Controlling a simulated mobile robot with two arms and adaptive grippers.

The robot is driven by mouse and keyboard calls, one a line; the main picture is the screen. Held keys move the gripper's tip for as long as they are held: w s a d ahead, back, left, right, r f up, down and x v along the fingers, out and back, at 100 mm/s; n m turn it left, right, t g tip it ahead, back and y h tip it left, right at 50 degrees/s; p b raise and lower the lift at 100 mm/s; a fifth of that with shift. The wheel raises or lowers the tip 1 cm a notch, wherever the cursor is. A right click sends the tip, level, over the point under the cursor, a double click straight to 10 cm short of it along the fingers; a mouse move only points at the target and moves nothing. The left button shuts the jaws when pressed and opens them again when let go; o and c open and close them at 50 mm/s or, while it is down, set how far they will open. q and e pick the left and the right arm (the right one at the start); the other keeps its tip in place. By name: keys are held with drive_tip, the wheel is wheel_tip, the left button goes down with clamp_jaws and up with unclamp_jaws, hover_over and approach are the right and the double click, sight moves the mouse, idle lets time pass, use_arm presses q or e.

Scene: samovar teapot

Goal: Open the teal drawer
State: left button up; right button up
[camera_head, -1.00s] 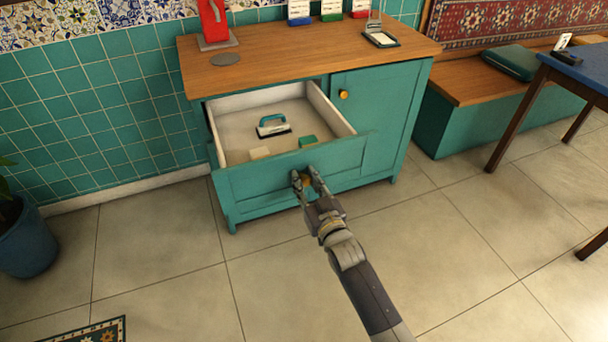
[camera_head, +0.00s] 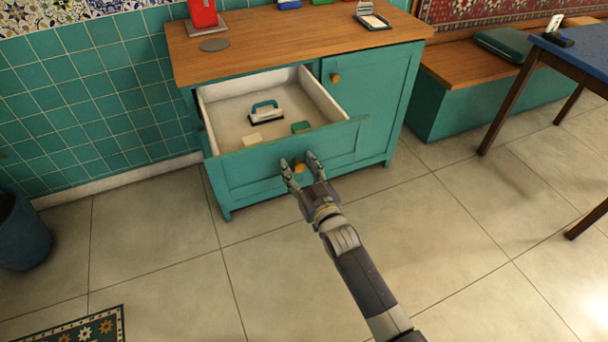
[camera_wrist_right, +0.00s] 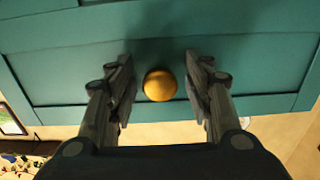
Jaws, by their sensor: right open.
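The teal drawer (camera_head: 245,176) is pulled out of the wooden-topped teal cabinet. Its white interior (camera_head: 225,118) shows. Its round brass knob (camera_head: 299,168) is on the front panel; the knob also shows in the right wrist view (camera_wrist_right: 160,84). My right gripper (camera_head: 301,166) is open, with one finger on each side of the knob. In the right wrist view a gap shows between each finger and the knob. Inside the drawer lie a brush-like tool with a teal handle (camera_head: 266,111), a cream block (camera_head: 252,139) and a green block (camera_head: 300,127). My left gripper is not in view.
The cabinet's door (camera_head: 375,110) with a brass knob is closed, right of the drawer. A blue table (camera_head: 575,50) is at right. The tiled floor in front is clear.

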drive_tip(key=v, duration=1.2)
drive_tip(key=shift+w, duration=0.1)
drive_tip(key=s+d+f+g+h, duration=0.1)
drive_tip(key=s+d+f+g, duration=0.25)
drive_tip(key=s+f, duration=0.45)
drive_tip(key=s+d+f+m+g+h, duration=0.1)
drive_tip(key=s+d+f+g+h, duration=0.2)
drive_tip(key=f, duration=0.9)
drive_tip(key=s+d+f+g, duration=0.35)
drive_tip(key=s+f, duration=0.35)
drive_tip(key=f, duration=0.3)
drive_tip(key=s+d+f+g+h, duration=0.1)
drive_tip(key=s+f+g, duration=0.2)
drive_tip(key=s, duration=0.3)
drive_tip(key=s+d+f+g, duration=0.2)
drive_tip(key=s+f, duration=0.1)
drive_tip(key=s, duration=0.2)
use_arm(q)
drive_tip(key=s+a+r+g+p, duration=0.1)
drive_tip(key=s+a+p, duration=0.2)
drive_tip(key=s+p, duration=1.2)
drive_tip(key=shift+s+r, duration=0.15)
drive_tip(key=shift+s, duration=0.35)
use_arm(e)
drive_tip(key=s+d+r+g, duration=0.1)
drive_tip(key=s+d, duration=0.1)
drive_tip(key=s, duration=1.4)
drive_tip(key=shift+d+r+h, duration=0.2)
drive_tip(key=shift+d+h, duration=0.1)
